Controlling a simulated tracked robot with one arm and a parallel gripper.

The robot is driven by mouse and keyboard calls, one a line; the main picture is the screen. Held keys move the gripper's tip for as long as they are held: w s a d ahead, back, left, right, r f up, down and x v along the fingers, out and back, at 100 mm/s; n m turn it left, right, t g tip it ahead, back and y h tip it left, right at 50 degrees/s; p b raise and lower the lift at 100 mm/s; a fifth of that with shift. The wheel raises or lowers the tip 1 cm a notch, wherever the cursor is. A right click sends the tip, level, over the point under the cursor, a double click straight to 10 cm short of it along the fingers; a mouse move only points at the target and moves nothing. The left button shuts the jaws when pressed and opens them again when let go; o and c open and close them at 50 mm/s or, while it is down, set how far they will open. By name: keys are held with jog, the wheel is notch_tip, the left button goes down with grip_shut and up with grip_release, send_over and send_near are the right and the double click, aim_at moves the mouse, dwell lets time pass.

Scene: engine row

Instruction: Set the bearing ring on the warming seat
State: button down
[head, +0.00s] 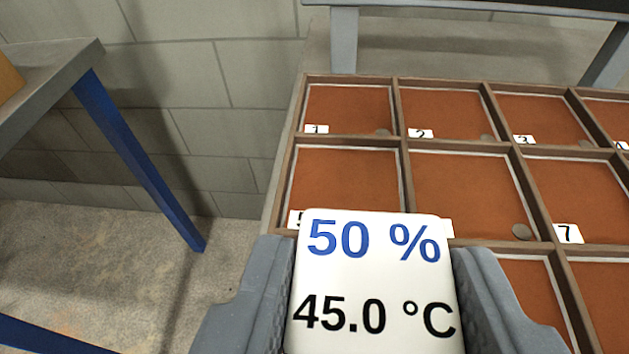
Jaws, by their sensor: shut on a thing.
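My gripper (374,268) is at the bottom centre of the head view, with a grey ribbed finger on each side. It is shut on a white display block (375,285) with rounded corners. The block reads "50 %" in blue and "45.0 °C" in black. Its lower end runs out of the picture. The block and fingers hide part of the compartmented tray behind them. I see no bearing ring and nothing I can identify as the warming seat.
A wooden-edged tray (403,140) with numbered orange-brown compartments fills the right side. Small grey discs (522,232) lie in several compartments. A table with a blue leg (140,160) stands at left before a block wall (240,70). Bare floor (90,240) shows between.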

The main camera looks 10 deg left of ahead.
jog(key=shift+w+a+f, duration=0.1)
jog(key=shift+w+a, duration=0.15)
jog(key=shift+w, duration=0.35)
jog(key=shift+w+a, duration=0.2)
jog(key=shift+w, duration=0.4)
notch_tip(320, 180, down, 4)
jog(key=shift+r+b, duration=0.15)
jog(key=shift+b, duration=0.55)
jog(key=shift+r, duration=0.1)
jog(key=c, duration=0.8)
grip_release()
jog(key=shift+c, duration=0.2)
jog(key=shift+s, duration=0.1)
jog(key=shift+s+d+r, duration=0.1)
jog(key=shift+s+r, duration=0.05)
jog(key=shift+s, duration=0.15)
jog(key=p+v, duration=0.1)
jog(key=v, duration=1)
